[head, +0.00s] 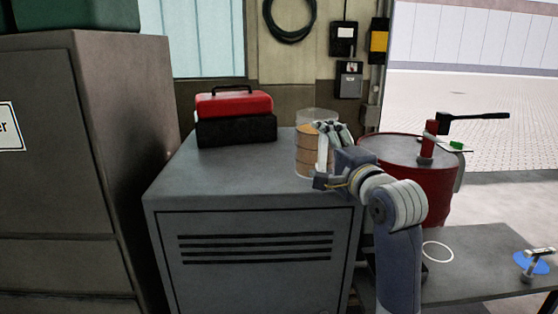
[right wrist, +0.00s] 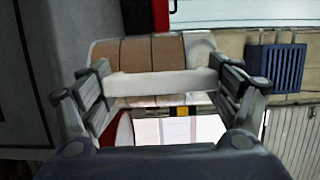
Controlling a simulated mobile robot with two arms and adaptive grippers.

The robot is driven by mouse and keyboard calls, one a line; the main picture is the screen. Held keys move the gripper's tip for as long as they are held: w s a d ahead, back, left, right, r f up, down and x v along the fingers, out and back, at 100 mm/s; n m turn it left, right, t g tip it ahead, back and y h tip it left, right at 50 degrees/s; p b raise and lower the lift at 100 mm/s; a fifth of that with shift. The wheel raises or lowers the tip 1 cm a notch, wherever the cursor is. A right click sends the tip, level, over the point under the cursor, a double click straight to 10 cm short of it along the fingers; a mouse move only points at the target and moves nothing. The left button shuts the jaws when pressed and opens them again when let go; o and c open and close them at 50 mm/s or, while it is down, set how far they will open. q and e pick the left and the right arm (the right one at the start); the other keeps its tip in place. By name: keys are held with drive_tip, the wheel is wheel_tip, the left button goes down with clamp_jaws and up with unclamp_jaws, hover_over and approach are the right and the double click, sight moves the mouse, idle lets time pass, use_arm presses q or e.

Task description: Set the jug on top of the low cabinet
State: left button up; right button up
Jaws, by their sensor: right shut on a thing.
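The jug (head: 305,155) is clear with orange-brown contents and a pale handle. It is upright over the right part of the low cabinet's top. The low cabinet (head: 235,180) is grey with a louvred front. I cannot tell whether the jug's base touches the top. My right gripper (head: 327,150) is on the jug's right side, shut on its handle. In the right wrist view the jug (right wrist: 150,50) lies beyond the fingers, and its white handle (right wrist: 160,85) is between them. My left gripper is not in view.
A red and black toolbox (head: 235,118) stands at the back left of the cabinet top. A tall grey cabinet (head: 85,150) is at left. A red drum (head: 430,185) with a pump is at right, behind a low table (head: 470,280). The cabinet top's front is clear.

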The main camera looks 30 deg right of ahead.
drive_tip(key=w+a+f+p, duration=0.1)
drive_tip(key=w+a+p, duration=0.1)
drive_tip(key=w, duration=0.2)
drive_tip(key=w+a+f+p, duration=0.1)
drive_tip(key=w+a+p, duration=0.1)
drive_tip(key=w, duration=0.3)
drive_tip(key=w+a+f+p, duration=0.1)
drive_tip(key=w+a+p, duration=0.1)
drive_tip(key=w, duration=0.2)
drive_tip(key=shift+w+f, duration=0.2)
drive_tip(key=shift+f, duration=0.6)
drive_tip(key=o, duration=1.5)
drive_tip(key=shift+f, duration=0.2)
drive_tip(key=shift+c, duration=0.2)
drive_tip(key=shift+o, duration=1)
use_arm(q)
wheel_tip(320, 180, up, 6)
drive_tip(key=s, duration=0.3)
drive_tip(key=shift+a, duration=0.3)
use_arm(e)
drive_tip(key=shift+s+r, duration=0.1)
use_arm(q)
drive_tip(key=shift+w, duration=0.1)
use_arm(e)
drive_tip(key=shift+r, duration=0.1)
